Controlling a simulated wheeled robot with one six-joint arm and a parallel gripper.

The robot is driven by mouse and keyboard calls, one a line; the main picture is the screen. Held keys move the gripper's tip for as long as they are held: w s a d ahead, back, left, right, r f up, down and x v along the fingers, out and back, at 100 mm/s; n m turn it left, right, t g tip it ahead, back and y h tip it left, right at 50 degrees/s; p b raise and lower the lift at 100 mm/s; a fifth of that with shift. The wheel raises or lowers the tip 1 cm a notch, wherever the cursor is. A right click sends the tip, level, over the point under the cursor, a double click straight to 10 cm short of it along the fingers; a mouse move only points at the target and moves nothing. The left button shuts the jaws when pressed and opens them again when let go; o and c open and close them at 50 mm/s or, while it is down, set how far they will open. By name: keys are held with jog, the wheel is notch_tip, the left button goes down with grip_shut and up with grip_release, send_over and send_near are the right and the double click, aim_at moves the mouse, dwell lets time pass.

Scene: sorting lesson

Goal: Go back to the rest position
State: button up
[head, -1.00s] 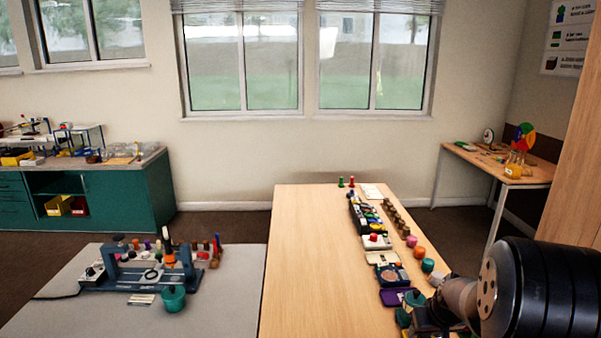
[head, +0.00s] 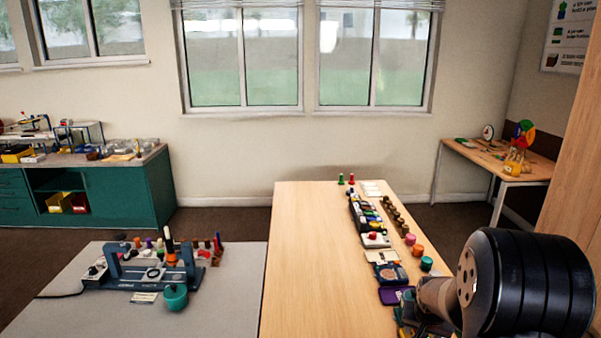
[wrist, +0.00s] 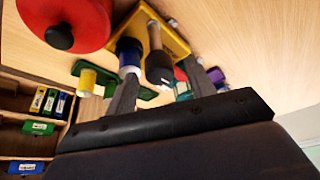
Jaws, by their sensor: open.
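My gripper (wrist: 163,82) shows in the wrist view with its two dark fingers spread apart. I see nothing held between them. Beyond the fingers, a yellow tray (wrist: 172,38) holds upright pegs, one of them with a dark end (wrist: 159,70) and one blue and white (wrist: 129,56). In the head view my arm (head: 520,285) fills the lower right corner, over the right side of the wooden table (head: 310,260). The fingers are hidden or too small to tell there.
In the wrist view a red round piece with a black knob (wrist: 65,20) is close at the upper left, above a wooden compartment box (wrist: 62,135). A row of small pieces lines the table's right side. The table's left part is clear. A grey table (head: 225,285) with a blue rig stands at left.

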jog(key=shift+a+m+g+h+b, duration=0.1)
jog(key=shift+m+g+h+b, duration=0.35)
jog(key=shift+m, duration=1.25)
jog(key=shift+s+a+r, duration=0.15)
jog(key=shift+a+r, duration=0.05)
jog(key=shift+r, duration=0.4)
jog(key=shift+s, duration=0.1)
